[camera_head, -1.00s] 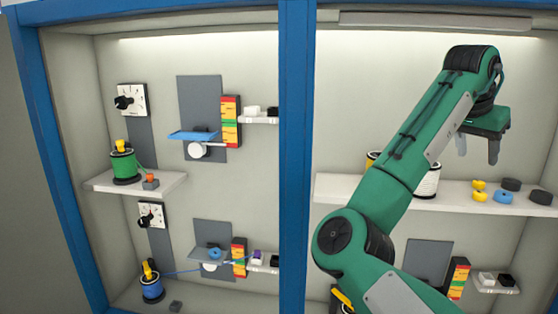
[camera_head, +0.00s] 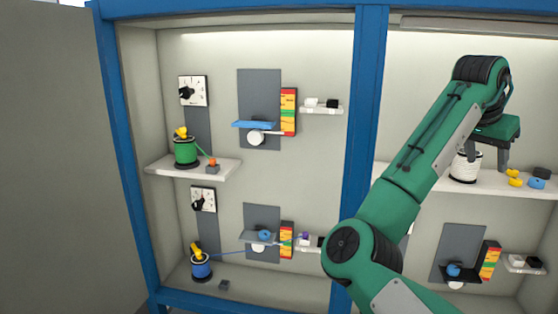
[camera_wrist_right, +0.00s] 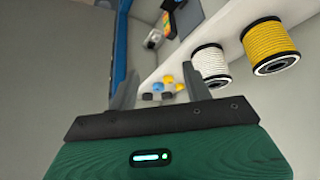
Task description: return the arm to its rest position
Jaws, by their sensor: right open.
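My right arm is green and rises from the bottom of the head view, bending at the top so that the right gripper (camera_head: 488,152) hangs down in front of the right-hand bay. Its two grey fingers are apart with nothing between them. In the right wrist view the right gripper (camera_wrist_right: 163,88) also shows open and empty, its fingers pointing toward the shelf side. The white spool (camera_head: 466,167) stands on the shelf behind the fingers; I see no contact. My left gripper is not in either view.
A blue-framed cabinet (camera_head: 371,90) fills the head view. Its left bay holds a green spool (camera_head: 186,151), a blue spool (camera_head: 201,267) and dials. A yellow spool (camera_wrist_right: 270,45) stands beside the white one.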

